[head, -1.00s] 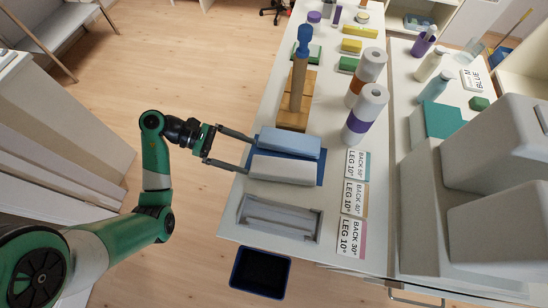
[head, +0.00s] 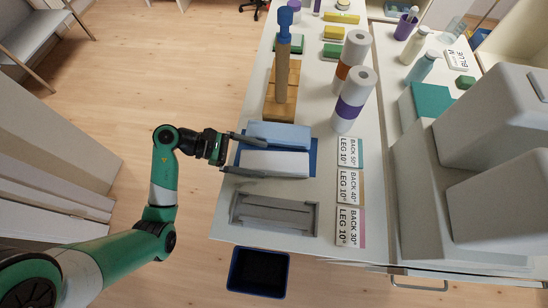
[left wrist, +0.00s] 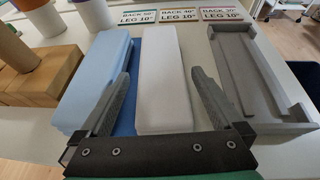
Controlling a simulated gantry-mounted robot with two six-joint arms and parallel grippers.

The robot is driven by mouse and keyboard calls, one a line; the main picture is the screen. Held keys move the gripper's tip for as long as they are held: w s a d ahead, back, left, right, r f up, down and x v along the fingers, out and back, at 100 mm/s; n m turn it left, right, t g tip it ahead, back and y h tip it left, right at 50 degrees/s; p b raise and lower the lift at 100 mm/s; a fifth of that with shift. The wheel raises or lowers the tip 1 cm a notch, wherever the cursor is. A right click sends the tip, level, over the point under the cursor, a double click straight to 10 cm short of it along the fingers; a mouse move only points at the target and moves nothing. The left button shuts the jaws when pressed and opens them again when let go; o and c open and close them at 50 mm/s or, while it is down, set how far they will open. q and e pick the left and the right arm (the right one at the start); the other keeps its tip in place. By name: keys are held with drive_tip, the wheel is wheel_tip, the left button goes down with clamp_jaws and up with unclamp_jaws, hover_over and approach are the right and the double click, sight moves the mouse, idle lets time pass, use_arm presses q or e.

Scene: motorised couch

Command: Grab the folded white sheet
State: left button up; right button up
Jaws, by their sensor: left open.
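The folded white sheet (head: 275,163) lies on a blue mat (head: 311,160), beside a folded light-blue sheet (head: 290,134). My left gripper (head: 258,158) is open at the left end of the white sheet. In the left wrist view the white sheet (left wrist: 163,75) lies lengthwise between the spread fingers of the gripper (left wrist: 164,95). One finger is over the gap and edge by the light-blue sheet, the other on the side by the grey tray. Whether either finger touches the sheet is unclear. My right gripper is not in view.
A grey tray (head: 315,222) stands in front of the white sheet. Label cards (head: 349,188) lie to the right. A wooden block stand with a post (head: 280,75) and paper rolls (head: 354,98) stand behind. A dark blue bin (head: 259,272) is below the table's front edge.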

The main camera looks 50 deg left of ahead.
sight(263, 160)
use_arm(q)
drive_tip(key=x, duration=0.3)
drive_tip(key=shift+d+f, duration=0.15)
drive_tip(key=c, duration=1.4)
